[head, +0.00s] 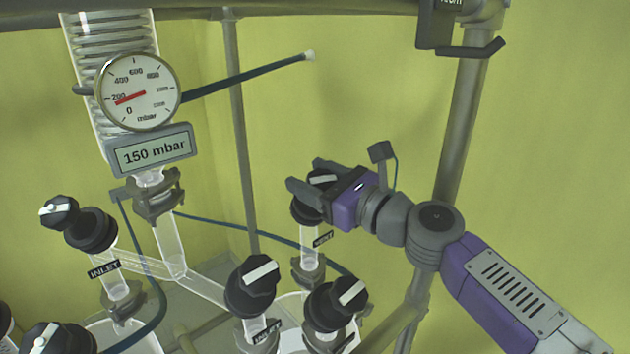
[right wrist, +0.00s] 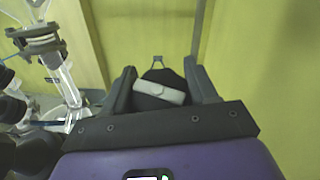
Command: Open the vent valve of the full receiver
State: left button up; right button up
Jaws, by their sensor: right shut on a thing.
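My right gripper (head: 312,182) comes in from the right and is shut on a black valve knob (head: 299,212) with a white bar. The knob sits on top of a glass neck (head: 311,252) with a small dark label, too small to read surely. In the right wrist view the knob (right wrist: 153,101) lies between the two fingers (right wrist: 160,88), its white bar slightly tilted from crosswise. The receivers below are mostly cut off by the lower edge of the head view, so their fill cannot be told. My left gripper is not in view.
Black knobs with white bars stand in front: an INLET knob (head: 250,287), one beside it (head: 336,304), and another at left (head: 82,226). A gauge (head: 138,92) and a display (head: 149,150) reading 150 mbar hang upper left. A grey post (head: 463,120) rises behind my right arm.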

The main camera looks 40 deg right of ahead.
jog(key=shift+n+y, duration=0.6)
jog(key=shift+n, duration=0.1)
jog(key=o, duration=1)
jog(key=shift+c, duration=0.2)
jog(key=shift+s, duration=0.1)
jog(key=v, duration=0.7)
jog(key=shift+s, duration=0.2)
jog(key=shift+r, duration=0.1)
